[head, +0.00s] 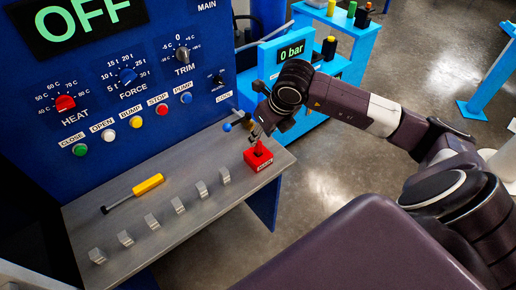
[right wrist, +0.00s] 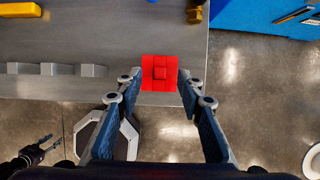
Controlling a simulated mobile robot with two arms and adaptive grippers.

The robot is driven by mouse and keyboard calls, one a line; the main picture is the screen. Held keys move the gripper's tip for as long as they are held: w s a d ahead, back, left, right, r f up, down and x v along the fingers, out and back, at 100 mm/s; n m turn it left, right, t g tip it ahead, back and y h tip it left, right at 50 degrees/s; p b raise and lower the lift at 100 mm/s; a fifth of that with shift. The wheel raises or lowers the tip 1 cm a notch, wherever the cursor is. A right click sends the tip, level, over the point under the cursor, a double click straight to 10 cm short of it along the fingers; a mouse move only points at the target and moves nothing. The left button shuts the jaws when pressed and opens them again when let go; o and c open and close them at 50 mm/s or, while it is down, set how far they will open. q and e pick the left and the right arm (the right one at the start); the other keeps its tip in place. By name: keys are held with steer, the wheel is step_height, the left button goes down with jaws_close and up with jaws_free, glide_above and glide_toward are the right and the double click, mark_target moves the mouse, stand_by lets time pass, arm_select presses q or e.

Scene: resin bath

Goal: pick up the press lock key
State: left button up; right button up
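The press lock key is most likely the red piece (head: 258,147) standing on a red block (head: 258,160) with a label on its front, at the right end of the grey shelf. In the right wrist view it is seen from above as a small red square (right wrist: 160,73) on the block. My right gripper (head: 256,133) is just above it. Its two fingers are apart, one on each side of the block (right wrist: 160,82), with nothing held; contact cannot be told. What looks like my left gripper (right wrist: 50,143) shows small and dark at the lower left of the right wrist view.
The grey shelf (head: 190,222) holds a yellow-handled tool (head: 148,184) and a row of several small grey blocks. The blue control panel (head: 120,75) rises behind, with a blue-tipped lever (head: 229,127) near my right gripper. A blue cooling stand (head: 270,62) is at the back.

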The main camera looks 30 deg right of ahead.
mark_target(259, 142)
steer(key=p+x, duration=0.2)
steer(key=x, duration=0.2)
steer(key=shift+s+f, duration=0.1)
steer(key=shift+f, duration=0.65)
jaws_close()
